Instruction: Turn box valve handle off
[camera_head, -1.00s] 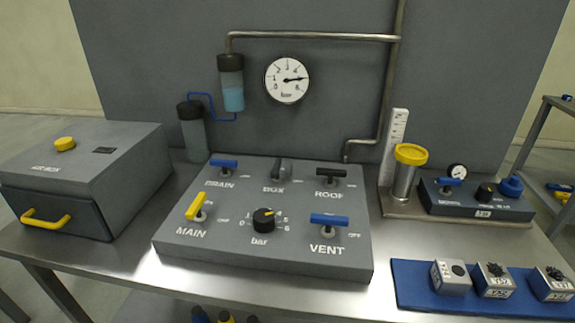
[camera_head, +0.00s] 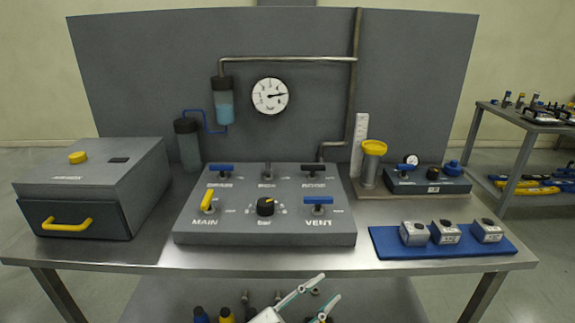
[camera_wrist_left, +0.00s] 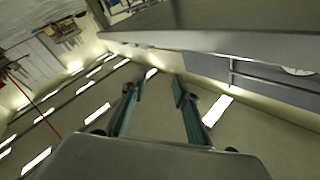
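The box valve handle (camera_head: 267,170) is a small dark grey lever at the back middle of the grey valve panel (camera_head: 265,238), above the BOX label. It looks narrow from here and seems to point along the front-to-back line. My left gripper (camera_head: 330,287) is at the bottom of the head view, in front of the table edge and well away from the panel. Its two fingers are spread with nothing between them. My right gripper is not in view.
Beside the box handle are the blue drain handle (camera_head: 220,167) and the black roof handle (camera_head: 314,168). The yellow main handle (camera_head: 208,200), black knob (camera_head: 265,206) and blue vent handle (camera_head: 318,200) are nearer. A grey air box (camera_head: 90,180) stands left; a blue mat (camera_head: 385,243) lies right.

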